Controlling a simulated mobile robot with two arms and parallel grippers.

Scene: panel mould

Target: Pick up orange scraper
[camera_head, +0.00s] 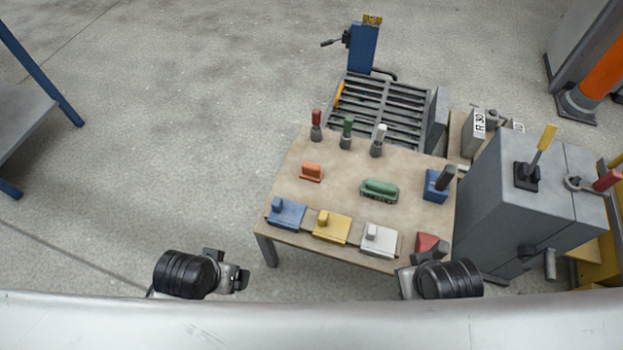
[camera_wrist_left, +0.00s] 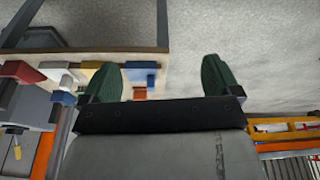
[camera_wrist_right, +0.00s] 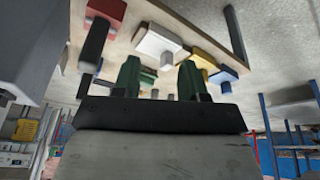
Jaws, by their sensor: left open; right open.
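The orange scraper (camera_head: 311,172) lies on the left part of the wooden table (camera_head: 335,170) in the head view, behind the blue block. An orange piece (camera_wrist_left: 139,93) at the table edge in the left wrist view may be the same scraper. My left gripper (camera_head: 240,278) is open and empty, in front of and left of the table. Its green fingers (camera_wrist_left: 216,75) show apart with nothing between them. My right gripper (camera_head: 425,255) is near the table's front right corner, beside a red block. Its fingers (camera_wrist_right: 158,75) are open, with nothing visibly held.
Blue (camera_head: 286,212), yellow (camera_head: 332,227) and white (camera_head: 380,240) handled blocks line the table's front edge. A green brush-like tool (camera_head: 379,189), a blue block (camera_head: 436,186), a red block (camera_head: 431,243) and three upright handles stand around.

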